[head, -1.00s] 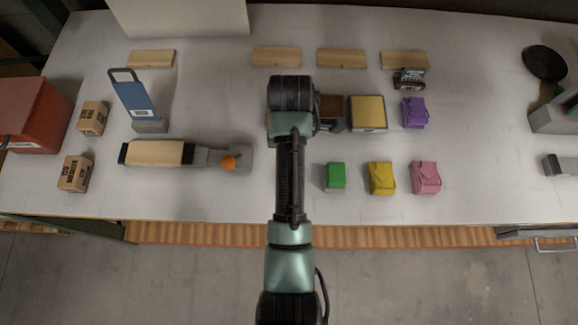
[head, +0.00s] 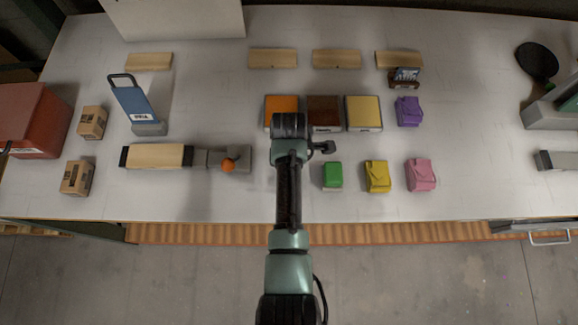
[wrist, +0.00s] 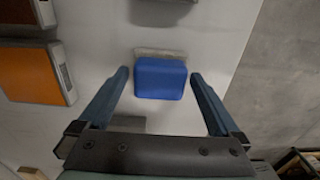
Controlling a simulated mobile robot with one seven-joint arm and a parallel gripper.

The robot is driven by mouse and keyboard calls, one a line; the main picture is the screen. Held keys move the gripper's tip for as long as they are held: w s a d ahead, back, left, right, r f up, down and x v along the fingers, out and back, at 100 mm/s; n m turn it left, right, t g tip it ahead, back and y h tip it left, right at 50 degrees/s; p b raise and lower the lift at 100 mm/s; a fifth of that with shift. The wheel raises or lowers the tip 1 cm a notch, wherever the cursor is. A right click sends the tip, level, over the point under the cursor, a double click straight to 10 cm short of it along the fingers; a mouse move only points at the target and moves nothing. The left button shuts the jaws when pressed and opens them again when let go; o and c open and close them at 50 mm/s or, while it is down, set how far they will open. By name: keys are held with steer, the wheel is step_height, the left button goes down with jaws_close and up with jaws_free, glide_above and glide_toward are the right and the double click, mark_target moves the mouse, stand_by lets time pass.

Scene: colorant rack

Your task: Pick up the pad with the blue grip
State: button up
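The pad with the blue grip (wrist: 160,80) shows in the wrist view, with a pale grey edge below the blue part. It sits on the white table. My gripper (wrist: 160,75) is open, with one finger on each side of the blue grip and visible gaps on both sides. How high the fingertips are above the table is hard to tell. In the head view my arm hides the blue pad and the fingers.
A green pad (head: 333,175), yellow pad (head: 377,176) and pink pad (head: 420,175) stand to the right. Orange (head: 282,106), brown (head: 324,112) and yellow (head: 363,112) blocks lie behind. A grey device with an orange knob (head: 228,166) is left.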

steer(key=c, duration=1.2)
steer(key=shift+r, duration=0.1)
